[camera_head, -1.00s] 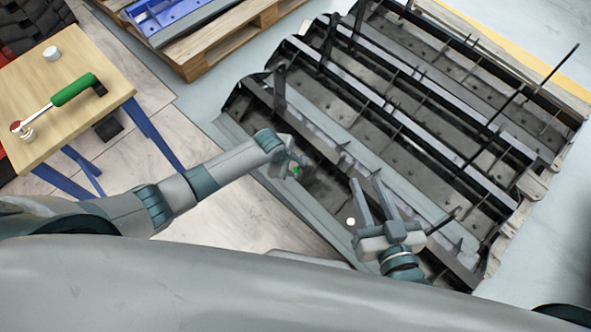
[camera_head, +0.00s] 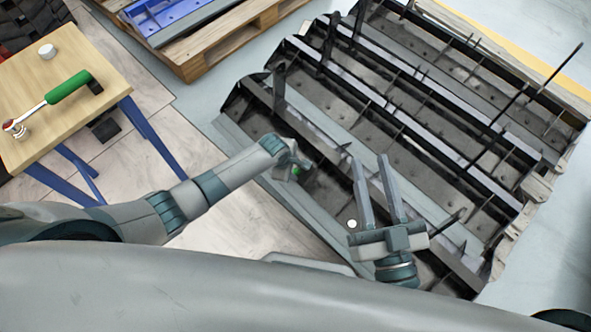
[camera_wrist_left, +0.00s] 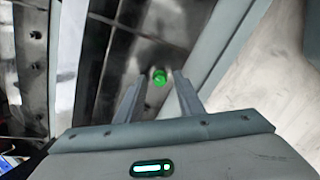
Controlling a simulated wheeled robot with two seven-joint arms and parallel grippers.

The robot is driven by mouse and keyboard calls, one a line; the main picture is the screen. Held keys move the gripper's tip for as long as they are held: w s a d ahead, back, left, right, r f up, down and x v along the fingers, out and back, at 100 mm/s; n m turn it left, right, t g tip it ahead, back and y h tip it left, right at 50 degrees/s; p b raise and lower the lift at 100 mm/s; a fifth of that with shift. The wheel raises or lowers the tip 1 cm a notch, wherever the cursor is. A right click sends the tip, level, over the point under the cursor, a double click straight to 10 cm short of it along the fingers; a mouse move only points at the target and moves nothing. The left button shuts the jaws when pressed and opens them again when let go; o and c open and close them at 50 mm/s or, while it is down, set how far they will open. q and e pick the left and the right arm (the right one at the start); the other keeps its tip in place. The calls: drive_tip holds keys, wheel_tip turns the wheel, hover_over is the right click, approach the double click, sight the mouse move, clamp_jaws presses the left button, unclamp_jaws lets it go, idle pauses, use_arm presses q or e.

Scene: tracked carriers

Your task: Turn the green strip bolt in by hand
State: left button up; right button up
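The green strip bolt (camera_head: 295,171) is a small green head on the dark tracked carrier (camera_head: 330,191), near its lower left edge. It also shows in the left wrist view (camera_wrist_left: 160,77), between or just beyond the fingertips. My left gripper (camera_wrist_left: 157,82) is open around that spot, with a gap visible on both sides of the bolt; contact is not visible. In the head view my left gripper (camera_head: 299,163) partly covers the area around the bolt. My right gripper (camera_head: 369,158) is open and empty above the carrier, to the right of the bolt.
A small white round piece (camera_head: 352,224) shows beside my right gripper. A wooden table (camera_head: 45,80) at left carries a green-handled ratchet (camera_head: 58,92) and a white cap (camera_head: 47,51). A pallet (camera_head: 225,40) stands at the back. Upright plates and rods rise from the carrier.

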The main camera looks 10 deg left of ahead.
use_arm(q)
clamp_jaws()
drive_tip(key=shift+r+m+p, duration=0.1)
drive_tip(key=shift+m+p, duration=0.4)
drive_tip(key=shift+m, duration=0.4)
drive_tip(key=m+p, duration=0.1)
drive_tip(key=m, duration=0.7)
drive_tip(key=shift+p, duration=0.3)
